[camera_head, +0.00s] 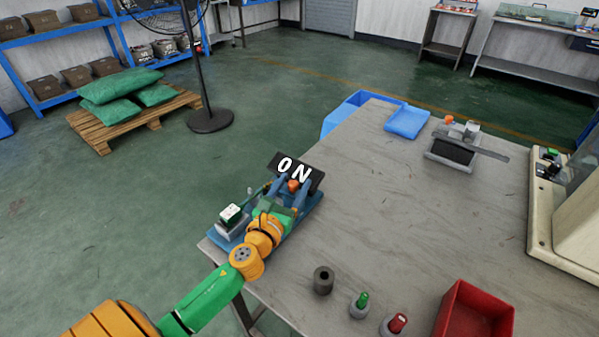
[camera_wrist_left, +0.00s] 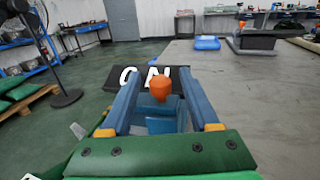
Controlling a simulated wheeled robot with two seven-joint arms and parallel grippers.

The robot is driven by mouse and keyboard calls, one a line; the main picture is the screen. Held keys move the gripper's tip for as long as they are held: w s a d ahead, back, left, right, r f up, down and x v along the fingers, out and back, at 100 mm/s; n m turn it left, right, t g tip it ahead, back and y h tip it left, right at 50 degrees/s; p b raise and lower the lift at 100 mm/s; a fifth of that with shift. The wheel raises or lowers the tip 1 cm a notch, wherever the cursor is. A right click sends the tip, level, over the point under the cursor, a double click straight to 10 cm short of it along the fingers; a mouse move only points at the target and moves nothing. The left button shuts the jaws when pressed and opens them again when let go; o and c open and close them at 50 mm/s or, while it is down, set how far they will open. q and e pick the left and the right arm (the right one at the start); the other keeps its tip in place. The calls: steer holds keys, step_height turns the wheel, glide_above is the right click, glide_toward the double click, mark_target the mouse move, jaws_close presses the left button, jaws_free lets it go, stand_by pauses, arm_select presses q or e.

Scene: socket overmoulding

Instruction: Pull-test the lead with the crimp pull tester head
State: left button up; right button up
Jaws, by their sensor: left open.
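A bench device on a blue base (camera_head: 312,204) stands at the table's near-left corner. It has a black plate reading "ON" (camera_head: 315,174) and a small green-and-white box (camera_head: 231,213); it looks like the pull tester. An orange knob (camera_head: 293,185) sits in front of the plate. My left gripper (camera_head: 291,188) is open, with one finger on each side of the knob. In the left wrist view the knob (camera_wrist_left: 161,86) shows between the blue fingers, with a gap visible on either side; contact cannot be told. I cannot make out the lead. My right gripper is not in view.
A grey fixture (camera_head: 452,150) with an orange knob stands at the back of the table, beside a blue tray (camera_head: 407,122). A dark cylinder (camera_head: 323,281), green-topped (camera_head: 359,306) and red-topped (camera_head: 395,325) pieces and a red bin (camera_head: 474,312) line the near side. The table's middle is clear.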

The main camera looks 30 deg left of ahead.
arm_select(q)
steer(key=w, duration=0.3)
steer(key=shift+w+a+f, duration=0.2)
steer(key=shift+w+a, duration=0.05)
steer(key=shift+a, duration=0.1)
steer(key=shift+s+r, duration=0.1)
steer(key=shift+s, duration=0.05)
jaws_close()
stand_by(1.0)
